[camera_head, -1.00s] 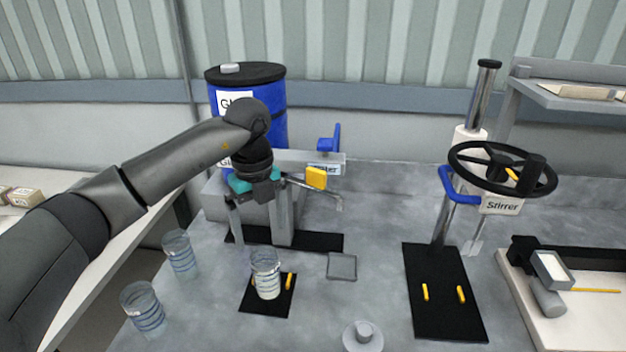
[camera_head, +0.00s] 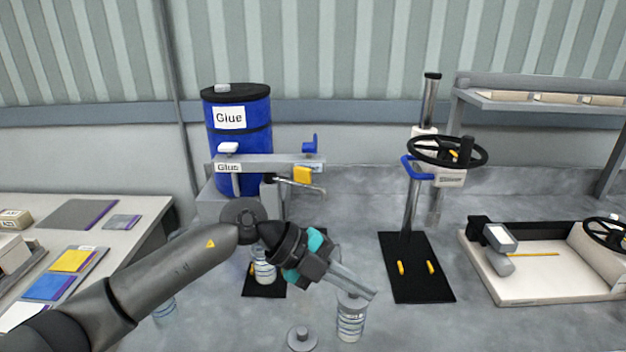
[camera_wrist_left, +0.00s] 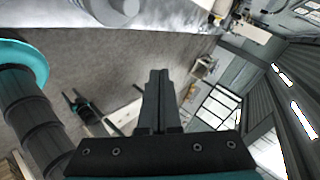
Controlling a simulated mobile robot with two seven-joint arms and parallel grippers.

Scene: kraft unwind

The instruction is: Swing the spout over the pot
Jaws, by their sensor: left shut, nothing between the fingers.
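The spout (camera_head: 305,187) is a thin bent metal pipe with a yellow block (camera_head: 302,174), on the grey dispenser arm (camera_head: 262,165) in front of the blue Glue drum (camera_head: 237,150). It points right. The pot seems to be the clear vessel (camera_head: 264,271) on a small black mat, partly hidden by my left arm. The spout's free end appears right of it; the exact offset is hard to tell. My left gripper (camera_head: 368,291) is shut and empty, in front of the spout and apart from it. Its closed fingers (camera_wrist_left: 158,98) fill the wrist view's middle. My right gripper is not in view.
A clear jar (camera_head: 350,319) stands close below my left fingers, beside a small grey knobbed disc (camera_head: 301,338). Another jar (camera_head: 164,308) is partly behind my left arm. The stirrer's black base (camera_head: 415,275) and a white tray (camera_head: 520,292) are to the right.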

